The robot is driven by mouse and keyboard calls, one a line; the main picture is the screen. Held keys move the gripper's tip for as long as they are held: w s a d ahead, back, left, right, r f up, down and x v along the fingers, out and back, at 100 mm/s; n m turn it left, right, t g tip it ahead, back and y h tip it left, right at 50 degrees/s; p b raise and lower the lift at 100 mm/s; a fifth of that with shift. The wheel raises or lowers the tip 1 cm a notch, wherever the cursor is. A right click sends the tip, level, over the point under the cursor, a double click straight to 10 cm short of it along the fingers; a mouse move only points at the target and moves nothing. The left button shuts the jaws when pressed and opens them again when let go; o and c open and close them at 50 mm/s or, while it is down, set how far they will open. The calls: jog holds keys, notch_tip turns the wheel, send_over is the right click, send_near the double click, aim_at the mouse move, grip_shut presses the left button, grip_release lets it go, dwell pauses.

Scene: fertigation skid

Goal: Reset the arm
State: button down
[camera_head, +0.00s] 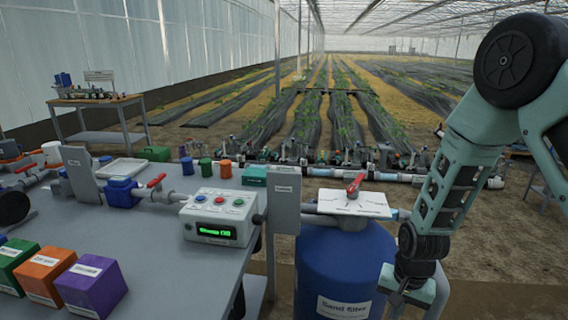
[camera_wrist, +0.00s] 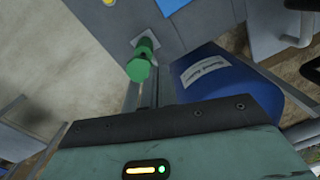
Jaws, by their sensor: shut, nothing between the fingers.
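My arm comes in from the right side of the head view and bends down at its elbow. My gripper (camera_head: 408,290) is low at the bottom edge there, in front of the right side of the blue sand filter tank (camera_head: 335,265). Its fingertips are not clear in the head view. In the wrist view my gripper (camera_wrist: 144,88) is shut, with nothing held between the fingers. A green knob-like part (camera_wrist: 139,67) shows just beyond the fingers; I cannot tell if they touch it. The blue tank (camera_wrist: 225,75) also shows to the right in the wrist view.
A grey bench (camera_head: 160,240) fills the left, with a control box (camera_head: 219,216) and green, orange and purple boxes (camera_head: 91,286). A red-handled valve (camera_head: 355,185) on a white plate sits above the tank. A pipe run (camera_head: 330,172) crosses behind; crop rows lie beyond.

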jog(key=s+a+r+n+p, duration=0.1)
jog(key=s+a+r+n, duration=0.3)
jog(key=a+r, duration=0.3)
jog(key=s+a+r+n+p, duration=0.1)
jog(key=s+a+r+n, duration=0.3)
jog(key=r, duration=0.6)
jog(key=s+a+r+n+p, duration=0.1)
jog(key=s+a+r+n, duration=0.1)
jog(key=s+r+n, duration=0.3)
jog(key=s+r, duration=0.4)
jog(key=s, duration=0.4)
jog(key=shift+s+n, duration=0.2)
jog(key=shift+n, duration=0.2)
jog(key=shift+a, duration=0.15)
